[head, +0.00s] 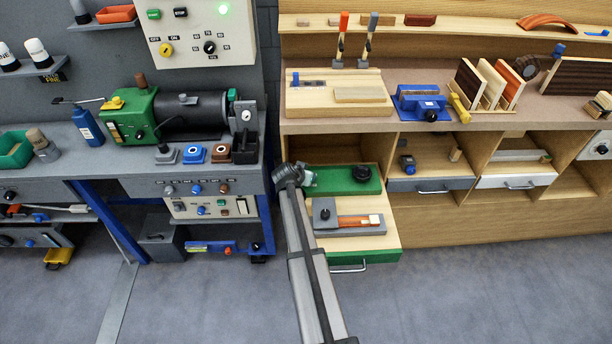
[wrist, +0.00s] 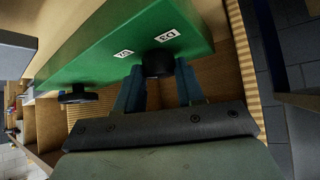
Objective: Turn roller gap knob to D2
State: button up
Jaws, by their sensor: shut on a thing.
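The green unit (head: 338,181) sits in the open cubby on the right-hand bench. In the head view my gripper (head: 308,178) is at its left end, and the arm hides what it holds. In the wrist view a black knob (wrist: 158,62) on the green unit (wrist: 110,50) is between my two blue-grey fingers (wrist: 160,72); the gripper is shut on it. Two small white labels (wrist: 167,37) lie beside this knob, one probably reading D2 or D3, the other too small to read surely. The knob's pointer does not show.
A second black knob (head: 361,173) stands on the green unit's right part, clear of my gripper. The blue-legged bench (head: 215,181) stands close on the left. The floor in front is free.

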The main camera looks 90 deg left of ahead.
dwell(0.4)
jog(key=o, duration=1)
jog(key=shift+o, duration=0.2)
jog(key=v, duration=1.3)
jog(key=shift+s+d+r, duration=0.25)
